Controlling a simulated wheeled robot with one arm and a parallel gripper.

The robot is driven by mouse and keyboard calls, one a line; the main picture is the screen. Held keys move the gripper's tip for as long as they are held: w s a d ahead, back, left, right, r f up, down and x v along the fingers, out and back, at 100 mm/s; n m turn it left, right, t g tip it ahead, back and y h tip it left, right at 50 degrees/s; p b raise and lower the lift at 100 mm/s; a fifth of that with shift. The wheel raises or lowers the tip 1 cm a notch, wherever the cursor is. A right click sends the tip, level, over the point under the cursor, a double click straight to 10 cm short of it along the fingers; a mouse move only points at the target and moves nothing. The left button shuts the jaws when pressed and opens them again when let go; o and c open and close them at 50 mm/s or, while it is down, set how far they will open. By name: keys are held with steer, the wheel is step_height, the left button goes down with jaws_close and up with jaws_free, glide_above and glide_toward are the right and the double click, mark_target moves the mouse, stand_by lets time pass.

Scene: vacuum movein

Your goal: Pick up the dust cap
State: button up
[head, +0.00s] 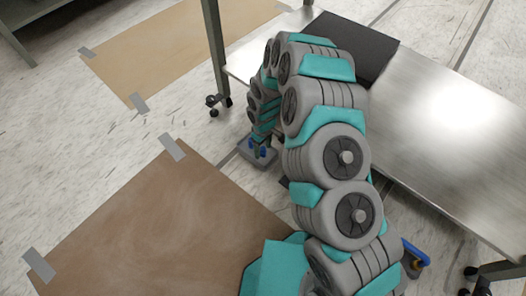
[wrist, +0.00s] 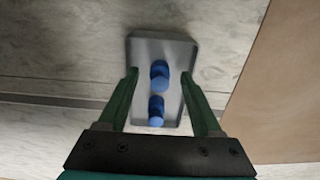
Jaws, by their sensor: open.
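Two short blue cylinders, seemingly dust caps, are in a grey tray. In the wrist view, the farther cap (wrist: 160,76) lies between my fingertips, and the nearer cap (wrist: 156,111) lies between the fingers, closer to the palm. The tray (wrist: 177,46) has a raised rim; it also shows on the floor in the head view (head: 243,154). My gripper (wrist: 160,74) is open, with one finger on each side of the caps and visible gaps to them. In the head view my gripper (head: 262,142) is just above the tray; my arm partly hides it. Contact with the tray is unclear.
A metal table (head: 450,130) with a black mat (head: 350,45) stands to the right, close to my arm. Its leg and caster (head: 218,103) are near the tray. Brown sheets (head: 150,235) are taped to the floor. A blue and orange item (head: 415,254) is at lower right.

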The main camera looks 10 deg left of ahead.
steer(key=shift+f, duration=0.1)
steer(key=shift+c, duration=0.2)
jaws_close()
stand_by(0.4)
